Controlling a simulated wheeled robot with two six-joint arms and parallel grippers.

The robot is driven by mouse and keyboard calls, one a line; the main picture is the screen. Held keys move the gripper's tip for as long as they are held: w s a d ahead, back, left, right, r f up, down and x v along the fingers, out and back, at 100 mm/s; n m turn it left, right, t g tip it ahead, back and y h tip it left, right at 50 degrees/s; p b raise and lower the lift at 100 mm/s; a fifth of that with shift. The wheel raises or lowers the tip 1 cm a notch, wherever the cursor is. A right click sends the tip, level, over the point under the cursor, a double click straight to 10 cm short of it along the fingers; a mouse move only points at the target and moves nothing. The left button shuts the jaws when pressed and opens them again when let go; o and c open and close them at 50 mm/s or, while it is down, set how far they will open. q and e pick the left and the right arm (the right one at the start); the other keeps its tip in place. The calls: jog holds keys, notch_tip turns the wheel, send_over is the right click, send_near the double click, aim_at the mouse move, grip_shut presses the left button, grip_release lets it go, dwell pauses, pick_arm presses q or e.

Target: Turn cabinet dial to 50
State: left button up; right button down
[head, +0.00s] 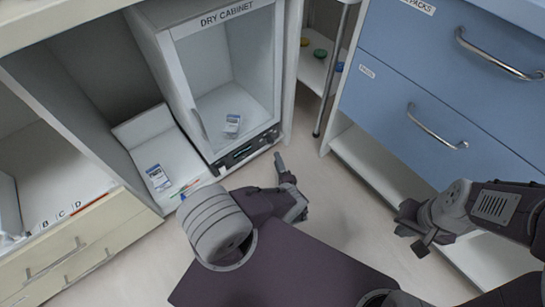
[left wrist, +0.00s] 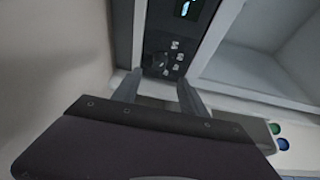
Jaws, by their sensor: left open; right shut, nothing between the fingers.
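The dry cabinet (head: 180,62) stands at the upper middle of the head view, with a dark control strip (head: 246,149) along its lower front. In the left wrist view the strip (left wrist: 182,32) shows a small lit display (left wrist: 186,8) and a dark dial (left wrist: 158,60) ringed by pale number marks. The dial's setting is too small to read. My left gripper (head: 291,183) is open in front of the strip's right end; in the left wrist view its two fingers (left wrist: 157,80) point at the dial, one each side. Contact cannot be told. My right gripper (head: 413,228) is shut and empty, at the right.
Blue drawers (head: 440,95) with metal handles stand at the right. Bare floor (head: 335,200) lies between the two units.

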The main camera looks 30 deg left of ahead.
aim_at(272, 143)
pick_arm(q)
jog(key=b+x, duration=0.3)
jog(key=x, duration=0.6)
jog(key=shift+d+f, duration=0.1)
jog(key=shift+c, duration=0.3)
grip_shut()
